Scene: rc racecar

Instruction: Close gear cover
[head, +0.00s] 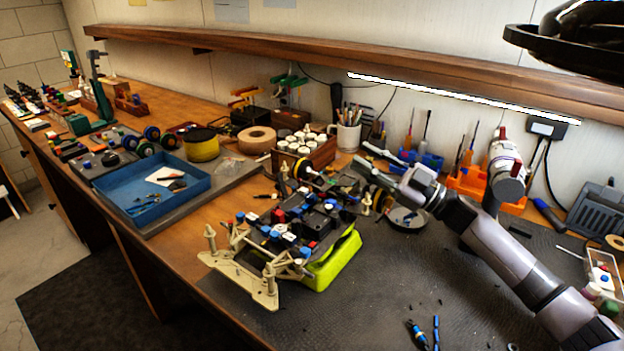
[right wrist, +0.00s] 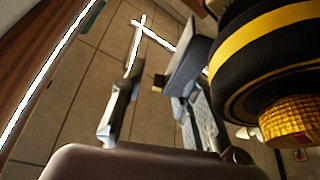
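The RC car (head: 290,225) sits on the dark bench mat, with a cream front end, a lime-green body part (head: 332,262), black housings and several blue and red parts on top. I cannot pick out the gear cover on it with certainty. My right gripper (head: 364,154) is over the far right end of the car, fingers pointing left, with a gap between them and nothing visibly held. In the right wrist view the fingers (right wrist: 152,90) are apart. A black wheel with a yellow stripe (right wrist: 265,65) is close beside them. My left gripper is not in view.
A blue tray (head: 150,190) lies left of the car. A wooden box of round white-topped items (head: 305,150) and a mug of tools (head: 348,130) stand behind. Orange tool holders (head: 480,185) stand behind my right arm. The front mat is mostly clear, with small blue tools (head: 420,335).

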